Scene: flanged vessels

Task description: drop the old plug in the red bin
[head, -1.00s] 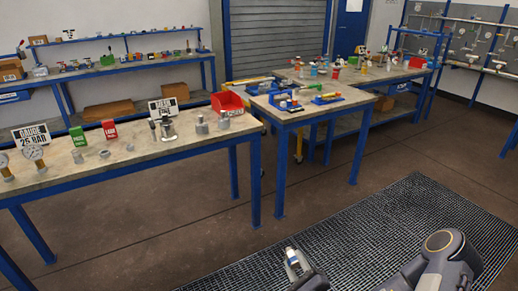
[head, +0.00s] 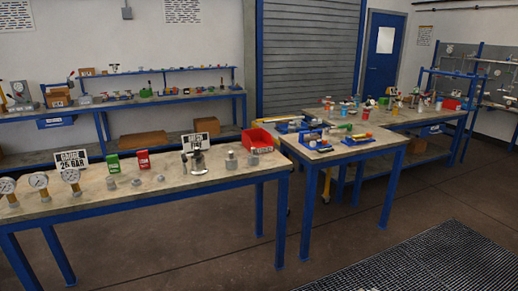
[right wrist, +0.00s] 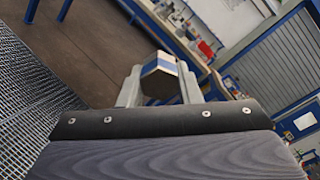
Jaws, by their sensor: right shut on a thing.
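My right gripper (right wrist: 160,84) shows in the right wrist view, shut on a dark hex-headed plug (right wrist: 158,68) with a blue and pale band. The plug sits between the two fingers, clear of any surface; its far end is hidden. In the head view the red bin (head: 258,139) stands at the right end of the long front workbench (head: 150,198), open at the top. Neither gripper shows in the head view now.
On the same bench stand gauges (head: 39,181), green and red blocks (head: 113,163), a flanged vessel (head: 197,162) and grey fittings (head: 231,161). A smaller blue-legged table (head: 345,155) adjoins its right end. Open floor and a grating (head: 430,265) lie in front.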

